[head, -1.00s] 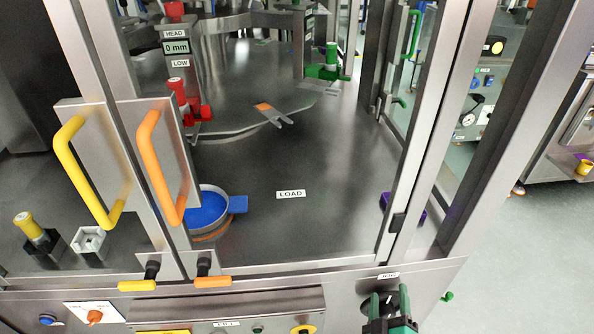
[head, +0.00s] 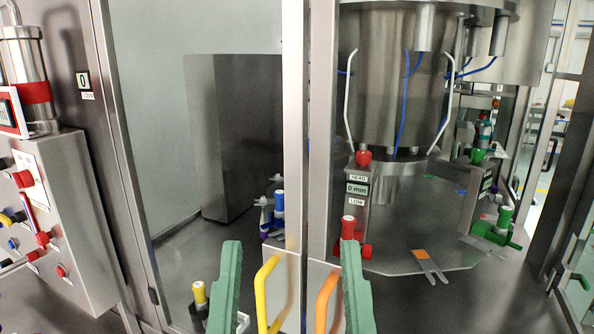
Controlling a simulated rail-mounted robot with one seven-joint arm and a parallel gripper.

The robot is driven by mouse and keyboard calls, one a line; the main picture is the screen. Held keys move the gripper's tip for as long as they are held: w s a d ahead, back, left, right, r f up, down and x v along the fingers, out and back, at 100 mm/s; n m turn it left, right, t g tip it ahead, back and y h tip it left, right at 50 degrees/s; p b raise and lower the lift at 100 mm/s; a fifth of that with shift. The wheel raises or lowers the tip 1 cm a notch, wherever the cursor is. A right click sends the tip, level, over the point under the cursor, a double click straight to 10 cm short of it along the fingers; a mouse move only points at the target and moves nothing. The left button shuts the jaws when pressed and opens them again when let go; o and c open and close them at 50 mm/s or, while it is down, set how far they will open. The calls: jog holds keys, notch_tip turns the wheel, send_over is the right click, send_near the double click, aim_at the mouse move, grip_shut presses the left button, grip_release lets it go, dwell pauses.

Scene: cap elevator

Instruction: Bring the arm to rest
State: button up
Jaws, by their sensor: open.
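My gripper (head: 291,243) rises from the bottom edge of the head view. Its two green fingers point up and stand wide apart, with nothing held between them. The yellow door handle (head: 267,292) and the orange door handle (head: 326,300) show between the fingers in the picture. I cannot tell how far behind the fingers they are. The rest of my arm is out of view below.
A control panel (head: 62,225) with red and blue knobs stands at the left. A steel cabinet (head: 232,135) is behind the glass. A large steel vessel (head: 393,80) hangs above the turntable (head: 400,240) at the right. Yellow (head: 199,292) and red (head: 348,228) knobs stand inside.

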notch_tip(320, 180, up, 31)
jog(key=p, duration=2.6)
jog(key=shift+r+p, duration=0.15)
jog(key=shift+p, duration=0.2)
jog(key=shift+w+a, duration=0.1)
